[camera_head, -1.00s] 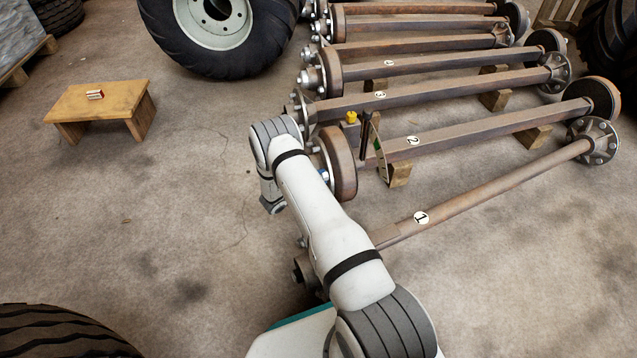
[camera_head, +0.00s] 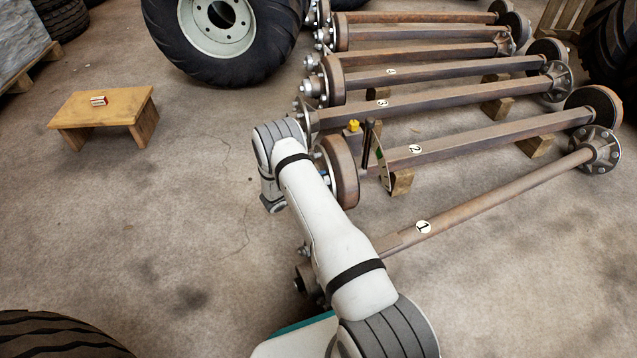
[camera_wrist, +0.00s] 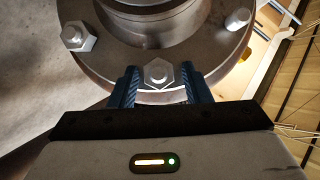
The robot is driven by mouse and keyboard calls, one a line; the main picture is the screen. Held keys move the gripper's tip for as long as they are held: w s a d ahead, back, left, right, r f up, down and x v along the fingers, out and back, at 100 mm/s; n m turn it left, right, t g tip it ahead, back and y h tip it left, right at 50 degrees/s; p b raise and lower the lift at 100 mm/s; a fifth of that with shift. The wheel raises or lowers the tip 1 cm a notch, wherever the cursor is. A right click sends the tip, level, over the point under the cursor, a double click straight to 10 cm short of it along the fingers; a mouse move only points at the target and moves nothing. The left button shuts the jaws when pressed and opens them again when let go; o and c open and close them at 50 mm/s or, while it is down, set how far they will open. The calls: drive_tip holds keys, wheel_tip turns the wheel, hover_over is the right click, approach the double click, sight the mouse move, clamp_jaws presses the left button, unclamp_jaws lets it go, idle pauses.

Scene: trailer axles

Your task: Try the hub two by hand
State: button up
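Axle two (camera_head: 490,133), a rusty square beam with a white label "2", lies across the wood blocks. Its brown drum and hub (camera_head: 343,172) are at the left end, partly hidden by my arm. In the wrist view the hub flange (camera_wrist: 150,60) fills the top, with hex-headed studs around its rim. My gripper (camera_wrist: 160,86) has its two blue-ribbed fingers apart, one on each side of a stud (camera_wrist: 158,74) at the flange's near edge. A small gap seems to show beside the stud; contact is not clear. My arm hides the gripper in the head view.
Axle one (camera_head: 500,190) lies nearest, and axle three (camera_head: 440,101) lies behind. A dark upright lever with a curved scale (camera_head: 383,162) and a yellow piece (camera_head: 353,126) are close to hub two. A low wooden bench (camera_head: 80,110) stands left; the floor between is clear.

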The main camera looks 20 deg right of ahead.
drive_tip(key=shift+o, duration=0.6)
drive_tip(key=shift+s, duration=0.1)
drive_tip(key=shift+a, duration=0.15)
drive_tip(key=p+v, duration=0.2)
drive_tip(key=v, duration=0.5)
drive_tip(key=shift+a+p, duration=0.2)
drive_tip(key=shift+p, duration=0.2)
drive_tip(key=shift+s, duration=0.1)
